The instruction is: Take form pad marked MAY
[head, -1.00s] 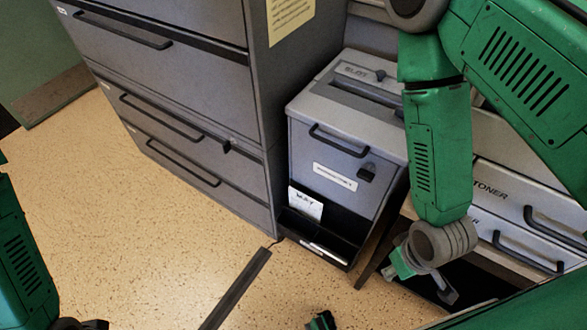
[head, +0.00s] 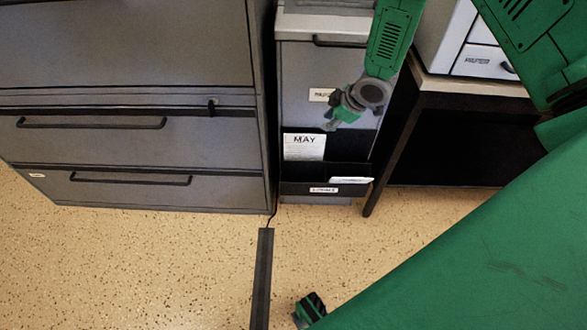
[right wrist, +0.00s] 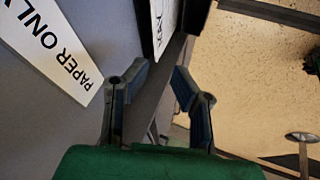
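The form pad marked MAY (head: 304,147) is a white pad standing upright in the black upper pocket (head: 345,148) on the front of a grey shredder-like cabinet (head: 350,70). In the right wrist view, a white lettered sheet (right wrist: 168,18), probably the pad, shows at the top, partly cut off. My right gripper (head: 328,122) is just above and right of the pad, apart from it. In the right wrist view its two fingers (right wrist: 160,76) are spread with nothing between them. My left gripper is not in view.
A PAPER ONLY label (right wrist: 48,45) is on the cabinet front. White papers (head: 350,180) lie in the lower pocket. A grey drawer cabinet (head: 120,90) stands close at left, a dark-legged table (head: 470,85) at right. A dark strip (head: 262,275) crosses the open floor.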

